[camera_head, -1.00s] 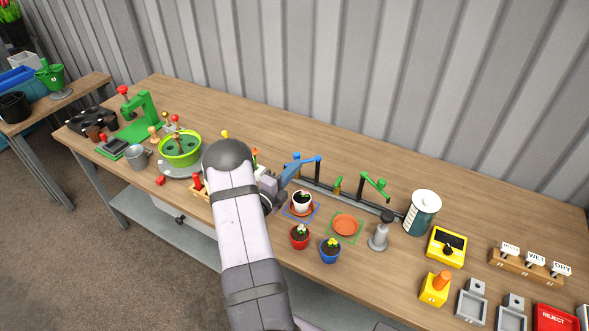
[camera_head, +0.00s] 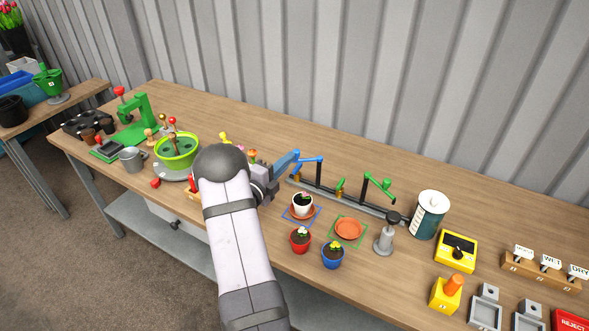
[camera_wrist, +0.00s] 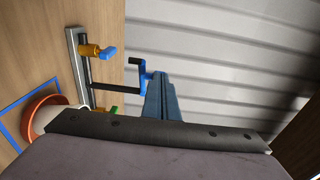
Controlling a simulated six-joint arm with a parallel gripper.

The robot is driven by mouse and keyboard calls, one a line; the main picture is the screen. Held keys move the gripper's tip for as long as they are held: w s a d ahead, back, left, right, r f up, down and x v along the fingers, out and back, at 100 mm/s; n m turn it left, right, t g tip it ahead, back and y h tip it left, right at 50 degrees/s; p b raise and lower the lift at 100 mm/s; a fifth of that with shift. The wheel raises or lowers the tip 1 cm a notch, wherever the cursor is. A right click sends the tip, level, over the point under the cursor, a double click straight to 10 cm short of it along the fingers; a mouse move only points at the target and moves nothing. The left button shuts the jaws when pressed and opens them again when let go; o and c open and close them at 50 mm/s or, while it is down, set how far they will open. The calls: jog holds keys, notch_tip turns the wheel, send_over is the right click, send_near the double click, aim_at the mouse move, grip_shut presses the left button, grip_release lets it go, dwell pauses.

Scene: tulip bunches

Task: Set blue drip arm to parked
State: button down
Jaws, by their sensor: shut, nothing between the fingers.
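The blue drip arm (camera_head: 311,159) sits on top of a black post at the left end of a grey rail. In the wrist view the blue drip arm (camera_wrist: 144,73) is a bent bar with a short end piece. My gripper (camera_head: 296,157) is shut and empty, its blue fingers beside the blue arm's left end. In the wrist view my gripper (camera_wrist: 157,76) lies just right of the arm; whether they touch I cannot tell. A brass valve with a blue handle (camera_wrist: 98,52) stands by the rail.
A green drip arm (camera_head: 379,185) stands farther right on the rail (camera_head: 340,200). A white pot (camera_head: 302,203) stands on a saucer in the blue square, beside an empty orange saucer (camera_head: 348,229).

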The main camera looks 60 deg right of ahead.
jog(key=w+a+b, duration=0.2)
jog(key=a+b, duration=0.2)
jog(key=a, duration=0.9)
notch_tip(320, 180, down, 4)
jog(key=w+m+b, duration=0.1)
jog(key=w+b, duration=0.2)
jog(key=b, duration=0.5)
jog(key=s+r+m+g, duration=0.1)
jog(key=g, duration=0.1)
jog(key=s+r+g+y, duration=0.1)
jog(key=g, duration=0.1)
jog(key=s+r+m+g, duration=0.1)
jog(key=r, duration=0.1)
jog(key=shift+s+a+m+g, duration=0.15)
jog(key=shift+m+g, duration=0.15)
jog(key=shift+g, duration=0.1)
